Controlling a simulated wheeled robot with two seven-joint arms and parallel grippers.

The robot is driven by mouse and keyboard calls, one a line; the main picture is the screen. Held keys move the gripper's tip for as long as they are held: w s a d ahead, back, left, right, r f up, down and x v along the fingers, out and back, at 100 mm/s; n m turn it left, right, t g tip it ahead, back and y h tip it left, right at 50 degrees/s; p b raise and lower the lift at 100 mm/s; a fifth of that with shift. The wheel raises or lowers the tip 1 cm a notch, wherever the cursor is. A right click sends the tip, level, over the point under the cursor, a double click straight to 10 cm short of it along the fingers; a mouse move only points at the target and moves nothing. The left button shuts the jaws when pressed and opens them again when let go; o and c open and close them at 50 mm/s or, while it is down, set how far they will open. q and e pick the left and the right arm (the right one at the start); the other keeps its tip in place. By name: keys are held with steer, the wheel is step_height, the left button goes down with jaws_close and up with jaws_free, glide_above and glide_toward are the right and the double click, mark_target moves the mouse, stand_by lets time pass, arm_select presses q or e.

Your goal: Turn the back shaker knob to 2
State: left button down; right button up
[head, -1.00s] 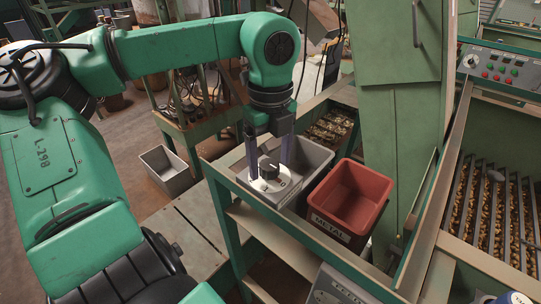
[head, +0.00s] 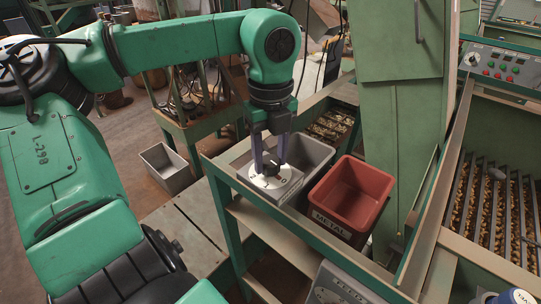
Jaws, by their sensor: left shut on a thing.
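The back shaker knob (head: 270,168) is a dark knob on a round white dial (head: 273,187), set on a grey box at the left end of the green bench. My left gripper (head: 269,170) points straight down with its two fingers on either side of the knob, shut on it. The fingers and wrist hide much of the knob, so I cannot read its pointer setting. My right gripper is not in view.
A grey bin (head: 308,153) stands close behind the dial box, and a red bin (head: 349,191) labelled METAL stands to its right. Another dial box (head: 342,289) shows at the bottom edge. A green cabinet (head: 401,130) rises to the right.

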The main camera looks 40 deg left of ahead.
arm_select(q)
steer(key=shift+m+b, duration=0.4)
steer(key=shift+m, duration=0.8)
steer(key=m, duration=0.2)
steer(key=shift+m, duration=0.4)
steer(key=m+b, duration=0.1)
steer(key=m, duration=1)
steer(key=shift+a+r+m, duration=0.1)
steer(key=shift+m, duration=0.2)
steer(key=m+p, duration=0.1)
steer(key=m, duration=0.4)
steer(key=shift+m, duration=0.3)
steer(key=shift+c, duration=1.8)
jaws_free()
